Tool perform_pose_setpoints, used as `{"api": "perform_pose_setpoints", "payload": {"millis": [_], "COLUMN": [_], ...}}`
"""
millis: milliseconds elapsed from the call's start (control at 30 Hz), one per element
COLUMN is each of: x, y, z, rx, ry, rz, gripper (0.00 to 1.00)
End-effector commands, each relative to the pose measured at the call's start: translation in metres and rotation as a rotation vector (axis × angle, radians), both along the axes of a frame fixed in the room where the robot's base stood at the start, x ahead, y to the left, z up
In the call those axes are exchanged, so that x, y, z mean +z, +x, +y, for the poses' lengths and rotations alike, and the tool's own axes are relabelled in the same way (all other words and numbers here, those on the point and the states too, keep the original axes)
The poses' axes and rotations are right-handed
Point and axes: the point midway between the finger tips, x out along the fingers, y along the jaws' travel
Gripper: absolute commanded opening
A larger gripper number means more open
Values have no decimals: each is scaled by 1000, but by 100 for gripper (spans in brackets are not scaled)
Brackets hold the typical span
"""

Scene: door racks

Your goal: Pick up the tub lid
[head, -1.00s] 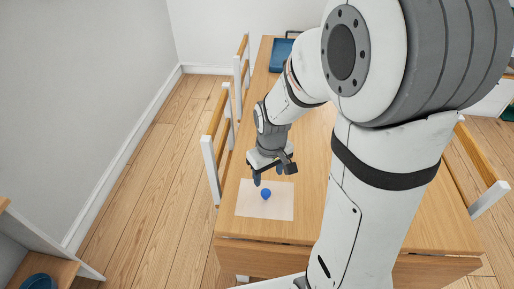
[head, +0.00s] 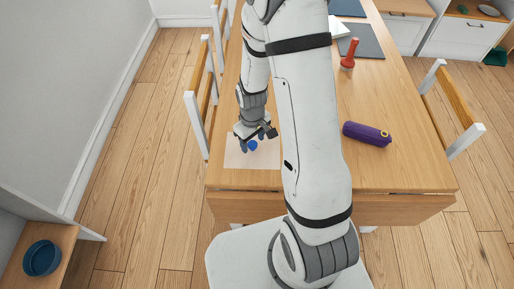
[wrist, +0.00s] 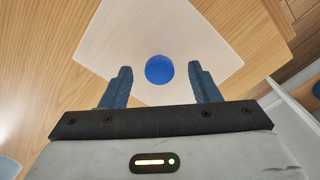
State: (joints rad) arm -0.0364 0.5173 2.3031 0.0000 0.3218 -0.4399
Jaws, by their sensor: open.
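A small round blue thing (head: 252,146) lies on a pale square mat (head: 267,159) near the table's front left corner. It may be the tub lid, but the views are too small to be sure. In the wrist view the blue thing (wrist: 159,70) shows as a plain disc between the two fingertips. My gripper (head: 256,141) is open and empty above the mat, its fingers on either side of the blue thing in the picture. I cannot tell the exact height gap. My gripper also shows in the wrist view (wrist: 160,75).
A purple bottle-shaped thing (head: 367,134) lies on the table to the right, and a red-orange tool (head: 349,54) is farther back. A grey flat panel (head: 362,41) is behind it. A blue tub (head: 42,258) sits on a low shelf at lower left. Chairs flank the table.

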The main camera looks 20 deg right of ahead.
Motion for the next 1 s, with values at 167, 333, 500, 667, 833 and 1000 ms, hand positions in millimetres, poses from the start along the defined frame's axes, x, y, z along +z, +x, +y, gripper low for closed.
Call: {"api": "perform_pose_setpoints", "payload": {"millis": [167,333,500,667,833,1000], "x": [-10,-11,-10,-10,-10,-10], "y": [0,0,0,0,0,0], "z": [0,1,1,1,1,1], "rx": [1,1,1,1,2,2], "ry": [0,0,0,0,0,0], "rz": [0,-1,-1,-1,-1,-1], "gripper": [56,56,45,32,18,7]}}
